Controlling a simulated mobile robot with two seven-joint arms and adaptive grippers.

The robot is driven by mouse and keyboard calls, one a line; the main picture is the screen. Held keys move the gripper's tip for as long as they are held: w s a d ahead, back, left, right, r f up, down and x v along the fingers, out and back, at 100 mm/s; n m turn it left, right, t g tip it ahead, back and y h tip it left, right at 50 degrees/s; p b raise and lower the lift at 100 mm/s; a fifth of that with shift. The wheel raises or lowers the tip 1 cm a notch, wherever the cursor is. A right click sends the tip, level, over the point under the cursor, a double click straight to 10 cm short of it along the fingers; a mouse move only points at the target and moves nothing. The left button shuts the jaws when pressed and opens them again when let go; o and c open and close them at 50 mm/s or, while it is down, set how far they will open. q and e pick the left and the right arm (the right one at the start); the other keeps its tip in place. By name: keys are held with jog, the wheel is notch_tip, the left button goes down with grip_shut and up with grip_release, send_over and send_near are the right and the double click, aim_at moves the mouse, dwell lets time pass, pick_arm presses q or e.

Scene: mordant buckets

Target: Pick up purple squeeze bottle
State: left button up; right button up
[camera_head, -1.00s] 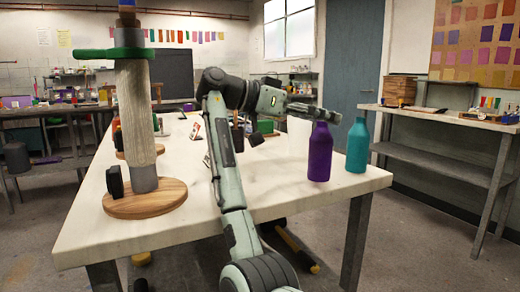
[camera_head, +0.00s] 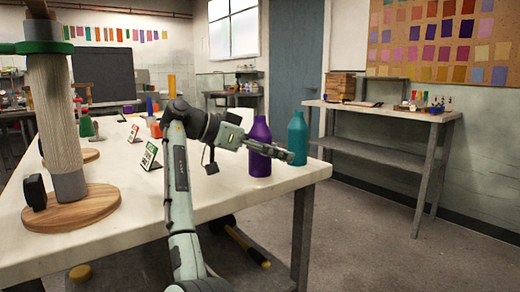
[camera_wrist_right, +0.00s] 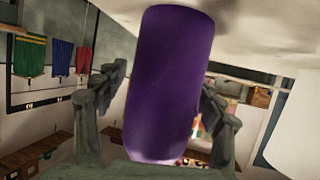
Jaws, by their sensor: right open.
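The purple squeeze bottle (camera_head: 260,164) stands upright near the right end of the white table (camera_head: 225,197). My right gripper (camera_head: 284,154) is open and reaches across the bottle's upper part in the head view. In the right wrist view the purple bottle (camera_wrist_right: 168,85) fills the middle, between the two spread fingers of my right gripper (camera_wrist_right: 163,88). I cannot tell whether either finger touches it. My left gripper is not in view.
A teal bottle (camera_head: 297,138) stands upright just right of the purple one, close to the gripper's tip. A wooden-based post (camera_head: 72,208) stands at the table's left. Small upright cards (camera_head: 150,156) stand behind my arm. A side bench (camera_head: 385,110) stands at right.

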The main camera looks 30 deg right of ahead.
grip_shut()
dwell(0.5)
